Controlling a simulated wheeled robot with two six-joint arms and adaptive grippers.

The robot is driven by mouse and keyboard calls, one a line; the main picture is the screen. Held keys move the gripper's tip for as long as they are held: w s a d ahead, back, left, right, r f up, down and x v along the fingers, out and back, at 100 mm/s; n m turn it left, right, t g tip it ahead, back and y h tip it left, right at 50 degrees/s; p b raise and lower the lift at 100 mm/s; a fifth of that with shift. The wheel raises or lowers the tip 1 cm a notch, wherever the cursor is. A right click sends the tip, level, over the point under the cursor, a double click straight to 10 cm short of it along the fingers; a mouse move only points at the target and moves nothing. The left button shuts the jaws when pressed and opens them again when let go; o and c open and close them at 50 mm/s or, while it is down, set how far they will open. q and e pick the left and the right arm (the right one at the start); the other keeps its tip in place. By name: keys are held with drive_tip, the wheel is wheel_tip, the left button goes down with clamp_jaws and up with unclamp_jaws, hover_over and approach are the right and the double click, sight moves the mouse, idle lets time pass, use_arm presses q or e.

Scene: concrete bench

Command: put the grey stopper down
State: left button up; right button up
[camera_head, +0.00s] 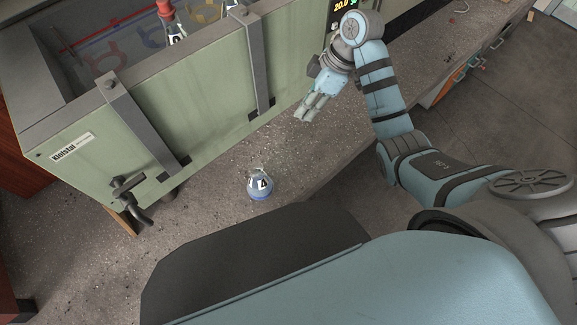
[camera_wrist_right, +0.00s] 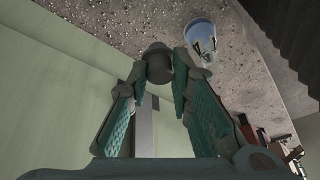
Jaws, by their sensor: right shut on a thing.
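My right gripper (camera_head: 306,114) is at the front of the green bath, above the bench near its edge. In the right wrist view its two fingers (camera_wrist_right: 159,72) are shut on the grey stopper (camera_wrist_right: 158,64), a dark grey plug held between the fingertips. In the head view the stopper is too small or hidden to make out. My left gripper is not in view.
A flask with blue liquid (camera_head: 260,185) stands on the bench (camera_head: 215,205), left of and nearer than my right gripper; the right wrist view shows it too (camera_wrist_right: 198,42). The green bath (camera_head: 200,105) holds flasks, one red-topped (camera_head: 168,18). Bare bench surrounds the blue flask.

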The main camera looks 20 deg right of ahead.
wheel_tip(320, 180, down, 3)
drive_tip(key=shift+r+b, duration=0.1)
drive_tip(key=shift+b, duration=0.75)
wheel_tip(320, 180, down, 17)
drive_tip(key=b, duration=0.4)
drive_tip(key=shift+s, duration=0.1)
drive_tip(key=o, duration=0.9)
drive_tip(key=shift+r, duration=0.2)
drive_tip(key=p+v, duration=0.3)
drive_tip(key=v, duration=0.9)
drive_tip(key=shift+f, duration=0.1)
